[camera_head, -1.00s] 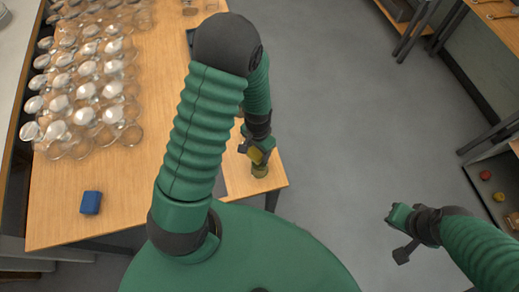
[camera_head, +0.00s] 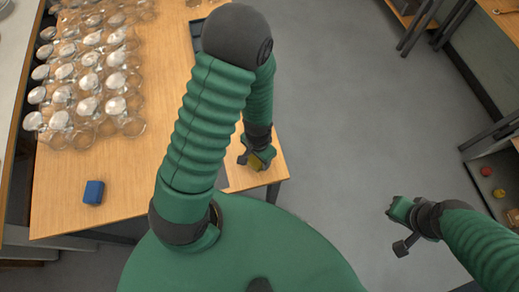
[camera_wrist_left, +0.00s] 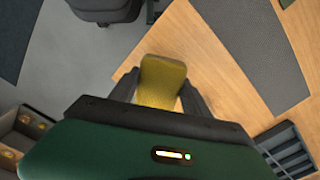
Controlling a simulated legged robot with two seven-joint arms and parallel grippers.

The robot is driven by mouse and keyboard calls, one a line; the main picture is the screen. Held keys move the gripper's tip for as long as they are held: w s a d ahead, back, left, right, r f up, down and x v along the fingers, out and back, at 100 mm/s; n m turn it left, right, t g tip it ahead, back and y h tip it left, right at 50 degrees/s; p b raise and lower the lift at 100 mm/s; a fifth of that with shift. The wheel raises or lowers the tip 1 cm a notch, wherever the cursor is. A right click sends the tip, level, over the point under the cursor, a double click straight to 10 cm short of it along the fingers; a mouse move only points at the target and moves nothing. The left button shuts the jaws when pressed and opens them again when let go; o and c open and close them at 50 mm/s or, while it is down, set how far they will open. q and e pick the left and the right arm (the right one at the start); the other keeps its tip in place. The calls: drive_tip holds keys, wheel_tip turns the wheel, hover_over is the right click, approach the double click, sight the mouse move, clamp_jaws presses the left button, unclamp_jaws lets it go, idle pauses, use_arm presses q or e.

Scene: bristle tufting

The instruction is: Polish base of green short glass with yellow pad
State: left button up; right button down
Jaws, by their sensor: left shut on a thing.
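My left gripper (camera_head: 257,157) is shut on the yellow pad (camera_head: 255,162), low over the front right corner of the wooden table. In the left wrist view the pad (camera_wrist_left: 162,78) stands out between the two dark fingers (camera_wrist_left: 160,98). I cannot make out the green short glass now; the gripper and pad may hide it. Whether the pad touches it I cannot tell. My right gripper (camera_head: 400,222) hangs over the floor at the right, away from the table; its jaws are too unclear to judge.
Rows of clear glasses (camera_head: 90,85) fill the table's left side. A blue block (camera_head: 93,192) lies near the front left. A grey mat (camera_wrist_left: 255,45) and a dark compartment tray (camera_wrist_left: 288,150) are on the table (camera_head: 165,60). Open floor lies to the right.

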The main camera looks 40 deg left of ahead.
use_arm(q)
drive_tip(key=shift+s+d+f, duration=0.1)
drive_tip(key=shift+s+d, duration=0.15)
drive_tip(key=shift+s, duration=0.05)
drive_tip(key=shift+w+a, duration=0.2)
drive_tip(key=shift+w, duration=0.3)
drive_tip(key=shift+w+a+p, duration=0.15)
drive_tip(key=shift+w+a, duration=0.1)
drive_tip(key=shift+w, duration=0.25)
drive_tip(key=shift+w+a+p, duration=0.15)
drive_tip(key=shift+w+a, duration=0.1)
drive_tip(key=shift+w, duration=0.2)
drive_tip(key=shift+w+a+r, duration=0.2)
drive_tip(key=shift+w+a, duration=0.3)
drive_tip(key=shift+w, duration=0.25)
drive_tip(key=shift+w+a, duration=0.2)
drive_tip(key=shift+w, duration=0.35)
wheel_tip(320, 180, up, 6)
drive_tip(key=p, duration=0.5)
drive_tip(key=shift+s+p, duration=0.1)
drive_tip(key=shift+p, duration=0.25)
